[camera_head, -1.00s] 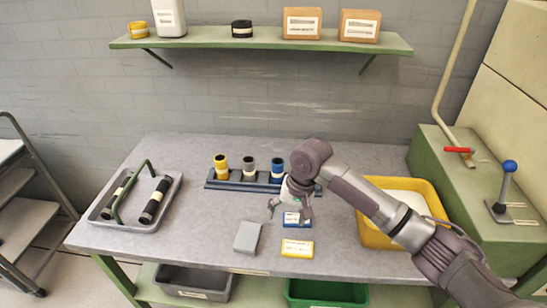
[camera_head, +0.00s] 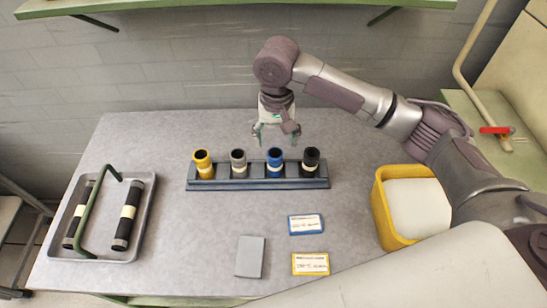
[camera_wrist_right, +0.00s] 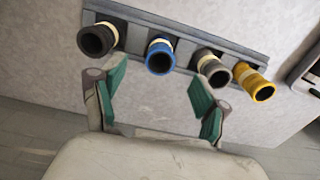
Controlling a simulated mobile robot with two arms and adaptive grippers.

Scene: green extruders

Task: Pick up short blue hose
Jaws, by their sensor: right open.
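The short blue hose (camera_head: 274,160) stands upright in a dark rack (camera_head: 236,184), between a grey hose (camera_head: 238,161) and a black hose (camera_head: 310,160). It has a pale band around it. My right gripper (camera_head: 276,139) is open and empty, above and just behind the blue hose, fingers pointing down. In the right wrist view the blue hose (camera_wrist_right: 159,57) lies beyond the open fingertips (camera_wrist_right: 158,88), nearer the left one, and does not touch them. My left gripper is in neither view.
A yellow hose (camera_head: 203,162) stands at the rack's left end. A metal tray (camera_head: 79,250) with two black hoses and a green handle is at left. A yellow bin (camera_head: 384,213) is at right. Blue (camera_head: 306,224), yellow (camera_head: 310,264) and grey (camera_head: 250,256) flat items lie in front.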

